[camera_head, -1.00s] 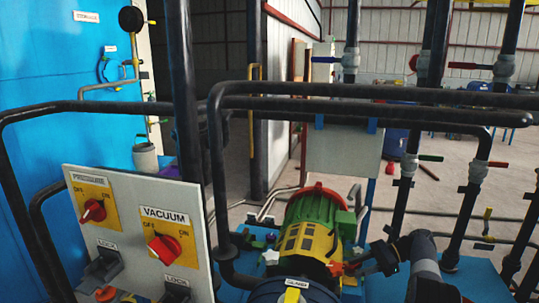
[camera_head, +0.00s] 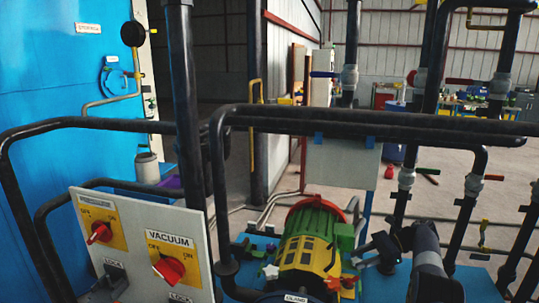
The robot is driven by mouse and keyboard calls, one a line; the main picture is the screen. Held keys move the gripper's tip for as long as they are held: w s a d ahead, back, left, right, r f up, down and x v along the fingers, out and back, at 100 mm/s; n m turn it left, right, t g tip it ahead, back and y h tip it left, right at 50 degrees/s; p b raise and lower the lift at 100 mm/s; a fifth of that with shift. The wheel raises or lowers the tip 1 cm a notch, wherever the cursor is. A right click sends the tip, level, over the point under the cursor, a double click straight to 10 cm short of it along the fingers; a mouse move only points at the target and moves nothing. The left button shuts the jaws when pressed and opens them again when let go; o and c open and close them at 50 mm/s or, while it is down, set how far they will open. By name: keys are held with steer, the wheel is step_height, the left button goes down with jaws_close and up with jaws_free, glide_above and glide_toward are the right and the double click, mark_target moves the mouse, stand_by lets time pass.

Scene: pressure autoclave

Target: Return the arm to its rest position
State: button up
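My arm (camera_head: 428,262) rises from the bottom edge at the lower right, dark grey and bent. My gripper (camera_head: 378,250) seems to be the small dark end pointing left from the arm's top, beside the green and yellow motor (camera_head: 305,245). It is small and dark against the clutter, so its fingers cannot be made out. I cannot tell whether it touches anything there or holds anything.
A control panel (camera_head: 138,225) with red knobs, one marked VACUUM, stands at the lower left. Vertical pipes with coloured valve handles (camera_head: 426,171) stand close on the right. Open floor lies behind.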

mark_target(358, 279)
step_height(358, 279, down, 3)
steer(key=shift+r+b, duration=0.1)
steer(key=shift+b, duration=0.7)
step_height(358, 279, down, 6)
steer(key=b, duration=0.2)
steer(key=shift+f+b, duration=0.25)
steer(key=shift+b, duration=0.15)
steer(key=shift+s+r+m+t, duration=0.1)
steer(key=shift+m+t, duration=0.2)
steer(key=shift+t, duration=0.1)
steer(key=shift+s+m+t, duration=0.25)
steer(key=shift+m+t, duration=0.85)
steer(key=shift+t, duration=0.2)
steer(key=shift+s+m+t+h, duration=0.15)
steer(key=shift+m+t+h, duration=0.15)
steer(key=shift+m+t, duration=0.3)
steer(key=shift+s+a+m+t+h, duration=0.15)
steer(key=shift+m+t+h, duration=0.2)
steer(key=shift+m+t, duration=0.35)
steer(key=shift+s+a+m+t+h, duration=0.15)
steer(key=shift+m+t+h, duration=0.25)
steer(key=shift+m+t, duration=0.3)
steer(key=shift+s+m+t+h, duration=0.15)
steer(key=shift+m+t+h, duration=0.2)
steer(key=shift+m+t, duration=0.35)
